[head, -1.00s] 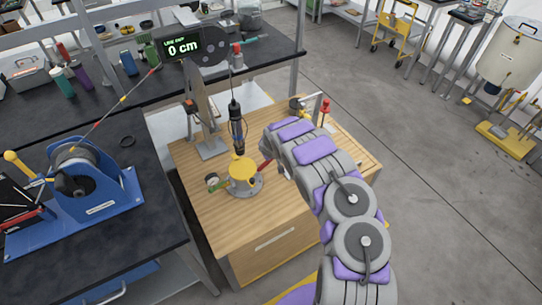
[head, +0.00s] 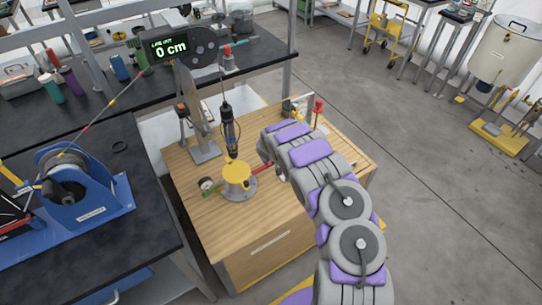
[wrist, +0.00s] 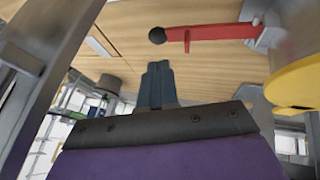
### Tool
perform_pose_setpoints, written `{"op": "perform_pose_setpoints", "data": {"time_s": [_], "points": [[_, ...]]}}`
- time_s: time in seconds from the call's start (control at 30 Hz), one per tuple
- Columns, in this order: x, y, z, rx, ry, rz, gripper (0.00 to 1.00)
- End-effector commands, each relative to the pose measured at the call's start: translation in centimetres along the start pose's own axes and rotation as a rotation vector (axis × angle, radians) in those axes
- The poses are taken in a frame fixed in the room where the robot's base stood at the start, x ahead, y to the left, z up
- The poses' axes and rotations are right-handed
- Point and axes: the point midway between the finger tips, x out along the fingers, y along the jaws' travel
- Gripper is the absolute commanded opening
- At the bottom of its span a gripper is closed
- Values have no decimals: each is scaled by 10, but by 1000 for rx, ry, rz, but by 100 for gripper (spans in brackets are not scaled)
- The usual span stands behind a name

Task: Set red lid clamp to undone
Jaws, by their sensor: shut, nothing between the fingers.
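The red lid clamp (head: 262,168) sticks out on the right side of the yellow-lidded vessel (head: 236,172), partly hidden by my arm in the head view. In the wrist view its red lever (wrist: 215,33) runs from a grey bracket at the right to a black ball knob, beside the yellow lid (wrist: 298,86). My gripper (wrist: 157,68) is shut and empty. Its fingertips appear just below the black knob in that picture, with a visible gap to the lever. In the head view the fingers are hidden behind my arm.
The vessel stands on a wooden bench (head: 265,235) with a gauge (head: 206,184) at its left. A dark cylindrical tool (head: 230,135) hangs over the lid by a line. A blue winch (head: 75,190) stands on the left table. Open floor lies right.

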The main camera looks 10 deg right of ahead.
Motion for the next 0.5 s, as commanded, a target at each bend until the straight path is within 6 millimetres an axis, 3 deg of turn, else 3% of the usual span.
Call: {"op": "perform_pose_setpoints", "data": {"time_s": [0.17,0.5], "points": [[-16,1,-3,-3,3,2,0],[-66,0,-1,-2,-2,3,0]]}}
